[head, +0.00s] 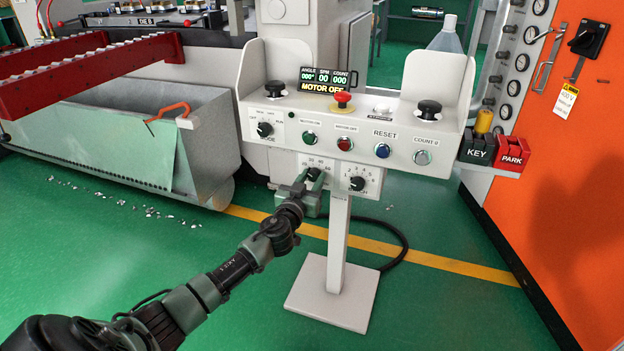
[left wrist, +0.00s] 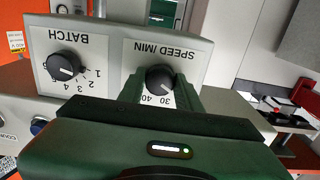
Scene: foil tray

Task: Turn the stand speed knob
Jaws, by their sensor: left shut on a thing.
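The stand speed knob (left wrist: 160,78) is a black dial on a white plate marked SPEED/MIN, shown upside down in the left wrist view. My left gripper (left wrist: 161,92) is shut on it, with a green finger on each side. The numbers 30 and 40 show below the knob in that view. In the head view my left gripper (head: 311,180) reaches the lower panel of the white stand (head: 338,240) and hides the knob. My right gripper is not in view.
The BATCH knob (head: 357,183) sits close to the right of my gripper. Above are several buttons, a red emergency stop (head: 343,98) and a display (head: 328,79) reading MOTOR OFF. A grey bin (head: 200,140) stands left, an orange cabinet (head: 570,180) right.

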